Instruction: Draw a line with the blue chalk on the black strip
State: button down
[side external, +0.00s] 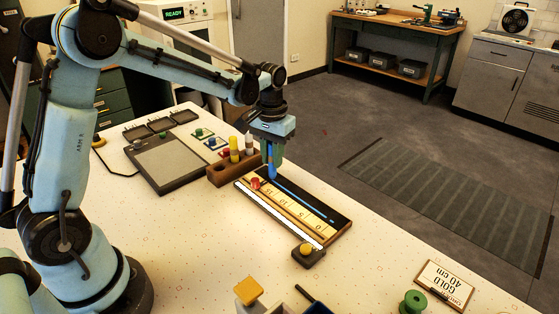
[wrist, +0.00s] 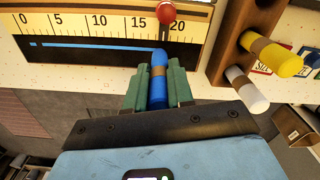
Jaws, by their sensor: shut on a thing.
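My gripper (side external: 271,157) is shut on the blue chalk (wrist: 158,82), which also shows below the fingers in the side view (side external: 271,172). The chalk points down at the black strip (wrist: 100,60). In the side view the strip (side external: 337,213) runs along the ruler board. A blue line (wrist: 95,46) lies on the strip, from near the 0 end to the chalk tip, close below the 15–20 part of the scale. The tip meets the line's end in the wrist view; exact contact is hard to tell. A red knob (wrist: 166,11) sits on the scale just beyond the tip.
A wooden holder (side external: 226,177) with yellow chalk (side external: 234,149) and white chalk (wrist: 247,90) stands close beside the gripper. A grey panel (side external: 168,163) lies behind it. A yellow-topped dark block (side external: 306,251) stands at the board's near end. A green spool (side external: 412,302) is at the front right.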

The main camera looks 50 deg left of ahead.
jog(key=shift+d+r, duration=0.1)
jog(key=shift+r, duration=2.5)
jog(key=s+d+r+m, duration=0.1)
jog(key=s+d+r, duration=0.1)
jog(key=s, duration=0.3)
jog(key=s+d+r+m, duration=0.2)
jog(key=s+r, duration=0.2)
jog(key=s, duration=0.1)
jog(key=shift+s+d+r, duration=0.15)
jog(key=shift+d+r, duration=0.1)
jog(key=shift+d, duration=0.1)
jog(key=shift+d, duration=0.1)
jog(key=w+d+f, duration=0.6)
jog(key=w+d, duration=0.4)
jog(key=d, duration=0.3)
jog(key=shift+d+f, duration=0.1)
jog(key=shift+f, duration=2.5)
